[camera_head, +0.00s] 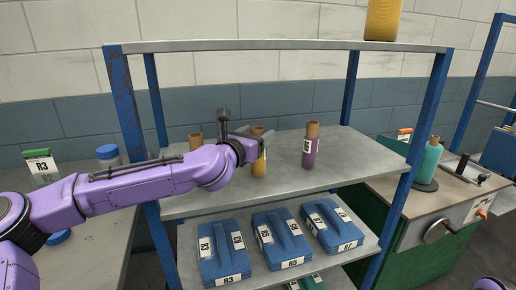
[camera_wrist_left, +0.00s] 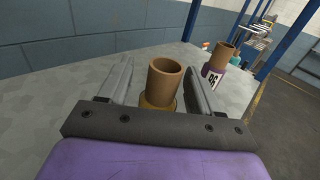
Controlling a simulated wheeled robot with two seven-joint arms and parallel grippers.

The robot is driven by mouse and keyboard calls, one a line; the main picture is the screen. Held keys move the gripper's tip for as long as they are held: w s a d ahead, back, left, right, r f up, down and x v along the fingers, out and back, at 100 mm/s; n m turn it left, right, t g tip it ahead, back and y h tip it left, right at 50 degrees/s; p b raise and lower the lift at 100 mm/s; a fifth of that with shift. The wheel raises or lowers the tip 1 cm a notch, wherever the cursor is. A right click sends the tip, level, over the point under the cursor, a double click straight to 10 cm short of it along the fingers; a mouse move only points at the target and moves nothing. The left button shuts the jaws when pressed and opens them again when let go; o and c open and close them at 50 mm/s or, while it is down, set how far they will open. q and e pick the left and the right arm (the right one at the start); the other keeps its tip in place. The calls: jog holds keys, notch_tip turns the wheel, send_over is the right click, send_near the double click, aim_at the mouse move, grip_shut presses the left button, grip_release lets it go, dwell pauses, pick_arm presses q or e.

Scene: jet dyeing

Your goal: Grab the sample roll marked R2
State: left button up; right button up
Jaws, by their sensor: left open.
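A yellow roll (camera_head: 259,166) with a brown core stands upright on the upper shelf; its core also shows in the left wrist view (camera_wrist_left: 162,84). My left gripper (camera_head: 249,134) is open around its top, with one finger on each side; I cannot tell whether they touch it. A purple roll (camera_head: 310,152) stands to its right, with a label that seems to read R6; it is also in the left wrist view (camera_wrist_left: 214,70). Another brown core (camera_head: 195,139) shows behind my left arm, its body mostly hidden. My right gripper is out of view.
The grey shelf (camera_head: 350,158) has free room right of the purple roll. Blue posts (camera_head: 124,100) and a top board surround it. Labelled blue cases (camera_head: 222,255) sit on the lower shelf. A teal roll (camera_head: 431,160) stands on the machine at right.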

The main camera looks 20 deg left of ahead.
pick_arm(q)
jog(key=shift+w+d, duration=0.3)
jog(key=shift+a, duration=0.1)
jog(key=c, duration=0.8)
grip_shut()
jog(key=shift+r, duration=0.1)
